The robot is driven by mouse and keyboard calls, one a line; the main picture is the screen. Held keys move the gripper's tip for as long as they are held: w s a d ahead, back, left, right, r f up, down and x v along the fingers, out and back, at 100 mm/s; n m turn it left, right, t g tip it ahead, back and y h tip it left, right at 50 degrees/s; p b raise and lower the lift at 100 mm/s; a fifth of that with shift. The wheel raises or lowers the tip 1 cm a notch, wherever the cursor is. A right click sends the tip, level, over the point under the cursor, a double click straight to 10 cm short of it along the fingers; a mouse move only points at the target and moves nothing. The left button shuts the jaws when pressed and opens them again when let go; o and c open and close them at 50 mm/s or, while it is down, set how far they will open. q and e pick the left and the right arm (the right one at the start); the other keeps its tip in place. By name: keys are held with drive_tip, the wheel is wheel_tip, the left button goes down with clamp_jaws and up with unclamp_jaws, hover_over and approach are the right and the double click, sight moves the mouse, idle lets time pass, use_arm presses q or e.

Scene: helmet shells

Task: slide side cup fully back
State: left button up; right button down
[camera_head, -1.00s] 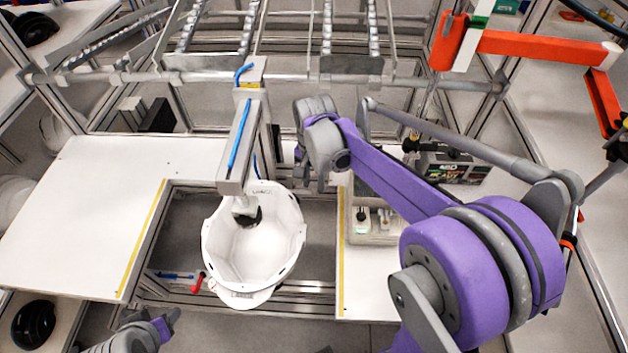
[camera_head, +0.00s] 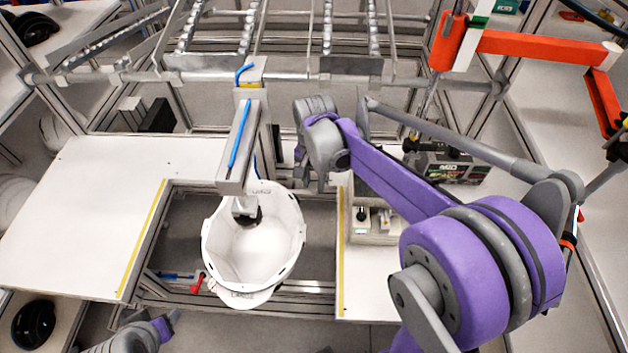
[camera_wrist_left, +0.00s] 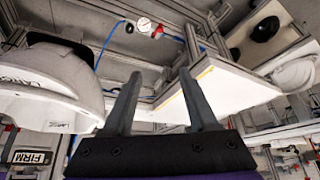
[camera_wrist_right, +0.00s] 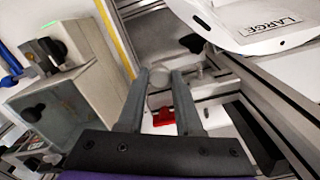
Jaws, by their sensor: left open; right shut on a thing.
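A white helmet shell (camera_head: 253,245) sits open side up under a press arm (camera_head: 240,150) with a dark round pad. It shows in the right wrist view (camera_wrist_right: 250,20) with a LARGE label. My right gripper (camera_head: 322,187) is to the right of the shell, apart from it, pointing down. In the right wrist view its fingers (camera_wrist_right: 160,74) are close together on a small pale round part (camera_wrist_right: 158,97), likely the side cup; its far side is hidden. My left gripper (camera_head: 172,322) is open and empty at the lower left; its spread fingers (camera_wrist_left: 162,88) show in the left wrist view.
A white table (camera_head: 90,210) lies left of the recessed frame. A red handle (camera_head: 197,283) sits below the shell's left side. A control box (camera_head: 374,236) stands right of my right gripper. Metal rails (camera_head: 280,76) run behind.

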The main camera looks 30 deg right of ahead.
idle(0.4)
drive_tip(key=w+d, duration=0.1)
drive_tip(key=w, duration=0.1)
drive_tip(key=shift+w+d+r, duration=0.1)
drive_tip(key=shift+w+d, duration=0.25)
drive_tip(key=c, duration=0.8)
unclamp_jaws()
drive_tip(key=shift+c, duration=0.2)
drive_tip(key=shift+o, duration=1.3)
drive_tip(key=shift+w, duration=0.15)
